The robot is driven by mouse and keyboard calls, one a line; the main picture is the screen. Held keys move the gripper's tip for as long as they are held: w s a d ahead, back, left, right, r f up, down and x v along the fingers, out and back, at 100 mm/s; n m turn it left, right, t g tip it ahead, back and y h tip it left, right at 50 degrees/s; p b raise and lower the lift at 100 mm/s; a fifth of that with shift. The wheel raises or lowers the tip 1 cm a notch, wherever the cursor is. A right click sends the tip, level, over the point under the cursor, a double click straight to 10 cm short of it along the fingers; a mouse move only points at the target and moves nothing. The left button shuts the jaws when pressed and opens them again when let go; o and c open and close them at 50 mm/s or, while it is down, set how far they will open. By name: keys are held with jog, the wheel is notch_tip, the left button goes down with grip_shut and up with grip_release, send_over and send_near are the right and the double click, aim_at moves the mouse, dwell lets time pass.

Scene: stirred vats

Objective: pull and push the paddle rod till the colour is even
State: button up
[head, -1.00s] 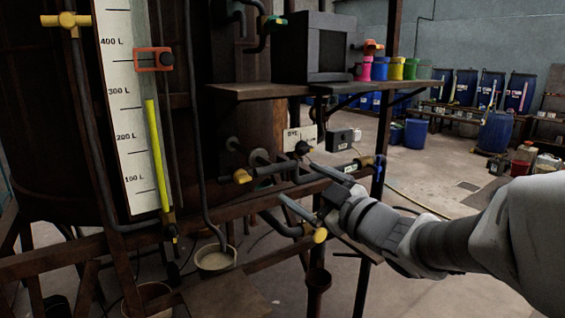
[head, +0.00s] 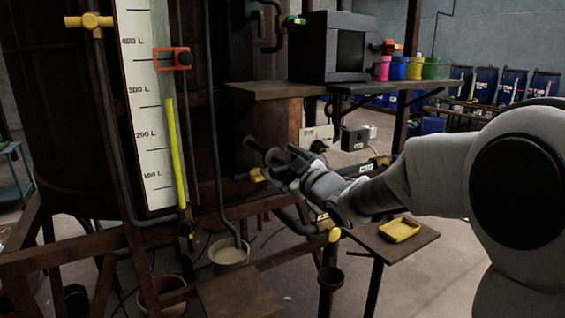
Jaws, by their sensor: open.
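My gripper (head: 280,162) is open, with its fingers pointing left toward the side of the dark vat (head: 70,150). A short grey round stub (head: 272,157) sticks out of the vat wall right by the fingertips. It may be the end of the paddle rod, but the fingers partly hide it, and I cannot tell whether they touch or surround it. The vat's inside is hidden. A yellow-green column (head: 175,150) stands in the sight tube beside the white litre scale (head: 150,130), above the 200 L mark.
A shelf (head: 265,91) with a dark box (head: 325,45) and coloured pots (head: 398,69) lies above. A small stand holds a yellow tray (head: 399,230).

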grip_shut()
jog(key=b+x, duration=0.1)
jog(key=x, duration=1.2)
jog(key=shift+w+a, duration=0.25)
jog(key=shift+w, duration=0.05)
jog(key=shift+r, duration=0.2)
jog(key=shift+c, duration=0.9)
grip_release()
jog(key=shift+o, duration=0.9)
jog(key=shift+w+a+f, duration=0.1)
jog(key=shift+w, duration=0.1)
jog(key=shift+s, duration=0.1)
